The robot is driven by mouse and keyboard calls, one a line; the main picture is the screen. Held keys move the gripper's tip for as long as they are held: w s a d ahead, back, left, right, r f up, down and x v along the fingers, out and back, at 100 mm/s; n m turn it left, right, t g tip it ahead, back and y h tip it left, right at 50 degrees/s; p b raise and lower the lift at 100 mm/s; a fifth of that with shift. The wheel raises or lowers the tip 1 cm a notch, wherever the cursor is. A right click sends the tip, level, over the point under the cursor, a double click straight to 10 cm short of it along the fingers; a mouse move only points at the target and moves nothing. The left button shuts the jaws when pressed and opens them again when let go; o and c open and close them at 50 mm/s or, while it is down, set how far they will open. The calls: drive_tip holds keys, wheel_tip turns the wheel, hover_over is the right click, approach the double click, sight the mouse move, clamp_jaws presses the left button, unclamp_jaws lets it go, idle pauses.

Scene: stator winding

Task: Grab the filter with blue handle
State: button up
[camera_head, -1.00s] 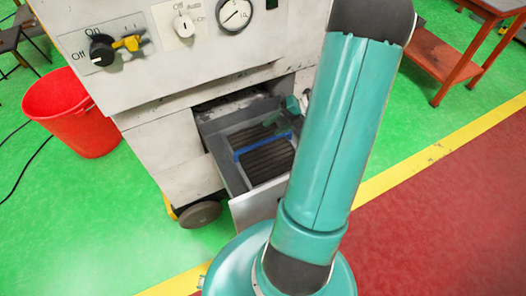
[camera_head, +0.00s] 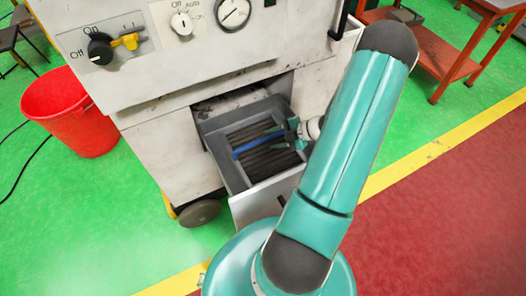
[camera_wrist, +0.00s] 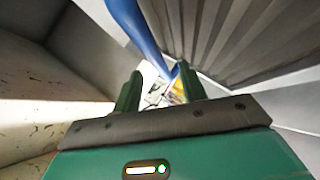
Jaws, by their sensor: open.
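The filter (camera_head: 262,160) is a dark grey ribbed panel lying in the open drawer in the head view. Its blue handle (camera_head: 252,146) runs across it as a bar. My gripper (camera_head: 291,130) is at the right side of the drawer, by the handle's right end. In the wrist view, my gripper (camera_wrist: 160,88) is open, with two green fingers apart. The blue handle (camera_wrist: 138,28) comes down from the top, and its lower end shows in the gap near the right fingertip. The ribbed filter (camera_wrist: 225,38) is at the upper right. Contact cannot be told.
The grey drawer (camera_head: 222,165) extends from a white machine (camera_head: 165,145), and its walls surround the filter closely. A control panel with knobs and a gauge is above. A red bucket (camera_head: 70,115) stands at left, and an orange-red table (camera_head: 440,60) at upper right.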

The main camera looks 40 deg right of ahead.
sight(266, 139)
drive_tip(key=x, duration=0.5)
drive_tip(key=shift+w+f, duration=0.1)
drive_tip(key=shift+w, duration=0.05)
drive_tip(key=shift+d, duration=0.1)
drive_tip(key=shift+c, duration=0.2)
clamp_jaws()
idle(1.0)
